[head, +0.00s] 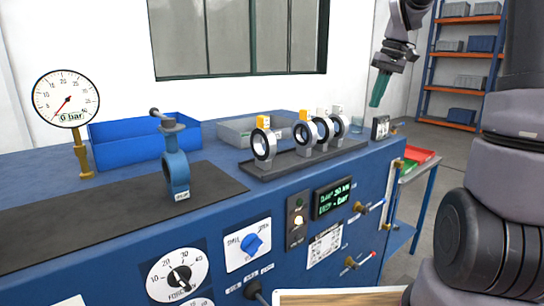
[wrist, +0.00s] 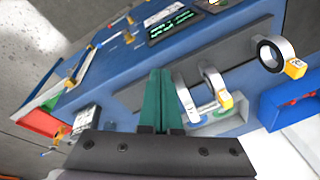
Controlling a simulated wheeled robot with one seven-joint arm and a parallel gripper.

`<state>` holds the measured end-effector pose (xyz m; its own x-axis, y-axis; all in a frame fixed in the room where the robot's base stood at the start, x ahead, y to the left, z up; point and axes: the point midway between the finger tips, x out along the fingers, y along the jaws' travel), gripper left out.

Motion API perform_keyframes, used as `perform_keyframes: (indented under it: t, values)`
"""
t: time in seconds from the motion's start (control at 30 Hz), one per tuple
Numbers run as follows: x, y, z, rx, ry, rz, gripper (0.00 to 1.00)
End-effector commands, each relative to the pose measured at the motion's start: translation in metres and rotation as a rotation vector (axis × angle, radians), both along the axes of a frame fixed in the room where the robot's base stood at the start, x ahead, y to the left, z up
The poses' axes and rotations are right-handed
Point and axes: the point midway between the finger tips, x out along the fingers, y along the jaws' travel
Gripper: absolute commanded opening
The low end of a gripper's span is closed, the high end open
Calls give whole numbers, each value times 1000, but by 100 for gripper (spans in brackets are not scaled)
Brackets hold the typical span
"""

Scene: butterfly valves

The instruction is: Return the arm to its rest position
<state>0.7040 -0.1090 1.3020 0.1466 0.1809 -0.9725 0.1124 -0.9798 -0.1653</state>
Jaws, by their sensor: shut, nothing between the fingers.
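My gripper (head: 378,90) hangs in the air at the upper right in the head view, above and behind the right end of the blue bench. Its green fingers are closed together with nothing between them; they also show in the wrist view (wrist: 160,100). Several ring-shaped butterfly valve bodies with yellow or white tags, one of them at the left end (head: 264,144), stand on a dark rack (head: 290,160). A blue valve (head: 176,170) stands upright on the black mat to the left. My gripper is apart from all of these.
A pressure gauge (head: 66,99) stands at the left, with a blue bin (head: 120,148) and a grey bin (head: 236,130) behind the valves. The bench front carries knobs and a display (head: 332,198). A side cart with a red tray (head: 415,158) and an orange shelf (head: 465,55) lie right.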

Motion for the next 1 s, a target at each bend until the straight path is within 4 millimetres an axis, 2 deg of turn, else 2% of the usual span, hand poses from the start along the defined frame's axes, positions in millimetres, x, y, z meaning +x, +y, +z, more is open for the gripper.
perform_keyframes:
  t: [0.03, 0.1, 0.3, 0.5, 0.6, 0.8, 1.0]
  values:
    - [-20, 9, 12, -14, -30, -27, 0]
    - [-45, 18, 22, -23, -67, -78, 0]
    - [-119, 38, 40, -6, -186, -221, 0]
    - [-187, 48, 39, 71, -297, -355, 0]
    - [-211, 50, 34, 114, -336, -406, 0]
    - [-233, 51, 26, 169, -371, -458, 0]
    - [-235, 52, 24, 175, -373, -466, 0]
